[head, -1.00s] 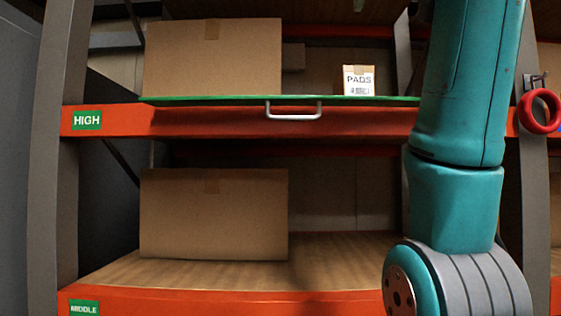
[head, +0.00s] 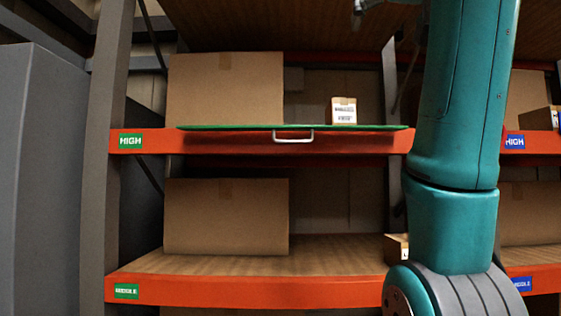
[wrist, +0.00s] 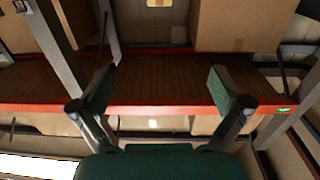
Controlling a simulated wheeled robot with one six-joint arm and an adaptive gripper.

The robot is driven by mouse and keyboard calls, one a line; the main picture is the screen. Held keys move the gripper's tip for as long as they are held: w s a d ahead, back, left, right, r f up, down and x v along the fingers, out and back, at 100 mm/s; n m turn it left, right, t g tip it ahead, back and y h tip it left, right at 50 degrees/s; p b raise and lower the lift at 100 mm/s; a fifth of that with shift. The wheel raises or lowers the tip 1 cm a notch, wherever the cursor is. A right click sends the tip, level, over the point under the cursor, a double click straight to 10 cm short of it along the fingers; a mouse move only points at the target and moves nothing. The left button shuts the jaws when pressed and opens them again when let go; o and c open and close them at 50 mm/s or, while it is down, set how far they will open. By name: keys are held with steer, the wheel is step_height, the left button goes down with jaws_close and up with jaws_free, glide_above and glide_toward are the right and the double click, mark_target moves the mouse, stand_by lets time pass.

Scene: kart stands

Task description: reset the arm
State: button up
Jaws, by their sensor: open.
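My teal arm stands upright at the right of the head view, in front of the shelving, and its upper end leaves the top of the picture. In the wrist view my gripper (wrist: 162,88) has its two fingers spread wide apart with nothing between them. Behind the fingers are a wooden shelf board and an orange shelf beam (wrist: 160,110). The fingers do not visibly touch either. A small grey part shows at the top edge of the head view; I cannot tell whether it is the gripper.
The HIGH shelf (head: 230,142) bears a large carton (head: 225,88) and a green board (head: 240,128) with a handle and a small box (head: 344,111). The middle shelf (head: 240,290) bears another carton (head: 226,217) and a small box (head: 396,246). A grey cabinet (head: 50,180) stands left.

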steer(key=w+f, duration=0.7)
steer(key=f, duration=0.4)
steer(key=w+f, duration=0.7)
steer(key=f, duration=0.5)
steer(key=w+f, duration=0.7)
steer(key=f, duration=0.4)
steer(key=s+f+g, duration=0.1)
steer(key=s+f, duration=0.2)
steer(key=f, duration=1.5)
steer(key=s+f, duration=0.2)
steer(key=f, duration=1.6)
steer(key=s+f+n+g, duration=0.1)
steer(key=s+f, duration=2.3)
steer(key=s, duration=0.2)
steer(key=s+d+r+g, duration=0.1)
steer(key=s+r, duration=0.2)
steer(key=s, duration=2.9)
steer(key=shift+m+y, duration=0.3)
